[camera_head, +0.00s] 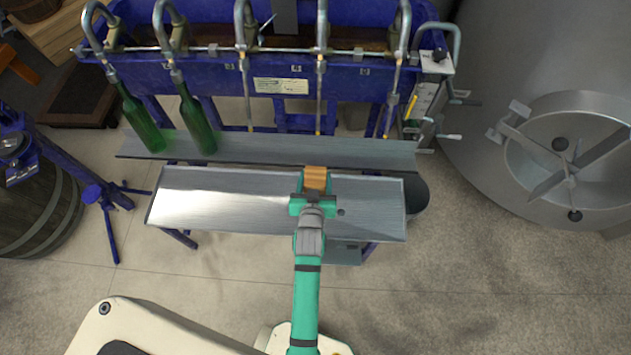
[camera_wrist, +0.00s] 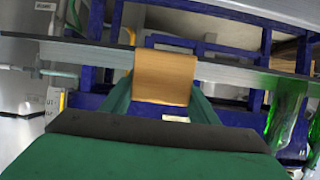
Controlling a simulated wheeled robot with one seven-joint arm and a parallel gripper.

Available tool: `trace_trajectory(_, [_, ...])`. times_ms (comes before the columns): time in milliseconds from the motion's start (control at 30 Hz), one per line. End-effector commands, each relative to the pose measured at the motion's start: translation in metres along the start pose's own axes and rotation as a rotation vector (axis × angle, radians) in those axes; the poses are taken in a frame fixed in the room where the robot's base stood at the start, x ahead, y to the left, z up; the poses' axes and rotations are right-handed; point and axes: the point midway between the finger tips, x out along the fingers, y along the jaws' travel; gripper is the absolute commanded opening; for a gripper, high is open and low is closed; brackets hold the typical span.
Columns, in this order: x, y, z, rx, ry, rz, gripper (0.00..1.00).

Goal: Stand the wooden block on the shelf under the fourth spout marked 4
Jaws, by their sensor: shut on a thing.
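The orange-brown wooden block (camera_head: 315,179) is held in my gripper (camera_head: 314,194), whose jaws are shut on it. The wrist view also shows the block (camera_wrist: 165,77) between the green fingers (camera_wrist: 158,100). The narrow grey shelf (camera_head: 275,147) runs under the row of spouts. The fourth spout (camera_head: 319,95) from the left hangs straight behind the block, its tip near the shelf. The block is at the shelf's front side, above the gap or the front tray's back edge; I cannot tell its exact height. The number labels are too small to read.
Green bottles (camera_head: 141,118) and (camera_head: 196,117) stand under the first two spouts. The fifth spout (camera_head: 393,95) hangs right of the fourth. A wide metal tray (camera_head: 225,200) lies in front of the shelf. The shelf looks clear between the second bottle and its right end.

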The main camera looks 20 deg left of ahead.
Motion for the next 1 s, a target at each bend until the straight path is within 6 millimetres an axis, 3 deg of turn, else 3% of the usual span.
trace_trajectory(1000, [0.058,0.000,-0.021,0.000,0.002,0.001,0.27])
